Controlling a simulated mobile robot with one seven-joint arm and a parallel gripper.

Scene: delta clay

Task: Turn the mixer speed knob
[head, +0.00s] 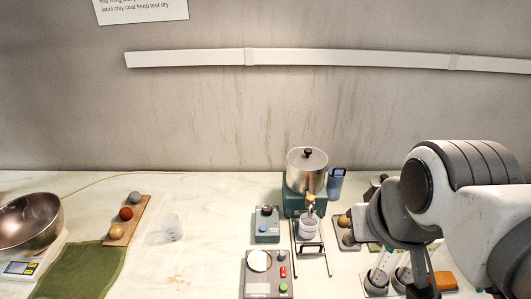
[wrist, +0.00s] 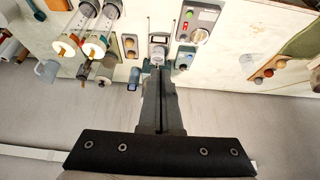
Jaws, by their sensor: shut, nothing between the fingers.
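I cannot tell for sure which device is the mixer. A grey panel (head: 250,285) carries a white disc (head: 259,261), a red switch (head: 283,272) and a green knob (head: 283,288). A small teal box (head: 275,238) behind it has a dark knob (head: 267,210) and a blue button (head: 263,229). In the wrist view, which is turned about, the grey panel (wrist: 208,17) and teal box (wrist: 187,50) lie beyond and right of my gripper (wrist: 158,70). My gripper is shut and empty, apart from both. In the head view it is not visible; my arm is at the right.
A steel pot (head: 307,179) on a teal base stands behind a clear cup (head: 308,228) on a wire stand. Tubes (head: 376,277) and other items crowd the right. A bowl (head: 30,222), green towel (head: 85,272) and board with balls (head: 124,231) are left. Cloth is clear around the loose cup (head: 172,227).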

